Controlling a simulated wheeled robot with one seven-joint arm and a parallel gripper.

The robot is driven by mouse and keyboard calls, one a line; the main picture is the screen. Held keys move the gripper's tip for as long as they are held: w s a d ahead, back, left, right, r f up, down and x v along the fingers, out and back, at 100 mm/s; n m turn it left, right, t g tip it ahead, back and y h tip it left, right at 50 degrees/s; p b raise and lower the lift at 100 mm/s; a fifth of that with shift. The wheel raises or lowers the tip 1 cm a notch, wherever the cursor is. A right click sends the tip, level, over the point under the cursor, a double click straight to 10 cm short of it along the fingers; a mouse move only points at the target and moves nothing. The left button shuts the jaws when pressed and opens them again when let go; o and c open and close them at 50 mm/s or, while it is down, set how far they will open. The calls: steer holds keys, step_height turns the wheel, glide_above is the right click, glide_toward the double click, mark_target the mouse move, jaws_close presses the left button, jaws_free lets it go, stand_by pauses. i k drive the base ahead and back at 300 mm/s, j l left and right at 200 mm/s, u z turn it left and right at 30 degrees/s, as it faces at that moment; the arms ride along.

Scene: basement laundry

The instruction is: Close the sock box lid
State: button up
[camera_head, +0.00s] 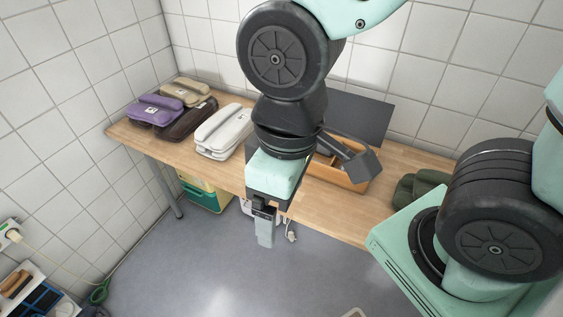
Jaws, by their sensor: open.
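The sock box appears to be the orange-brown open box (345,181) on the wooden table, right of my arm. A flat dark grey panel, seemingly its lid (358,112), stands raised at the box's back by the wall. A dark angular piece (360,165) crosses the box opening; I cannot tell what it is. My arm hides the left part of the box. My gripper (265,236) points down in front of the table's front edge, left of the box and apart from it. It is open, with nothing seen in it.
Dark green rolled items (418,186) lie right of the box. A green-yellow crate (203,194) is below the table.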

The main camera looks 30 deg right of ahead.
mark_target(368, 118)
steer(key=z, duration=0.75)
steer(key=i+j, duration=0.1)
steer(key=j, duration=0.15)
steer(key=i+j, duration=0.15)
steer(key=j, duration=0.1)
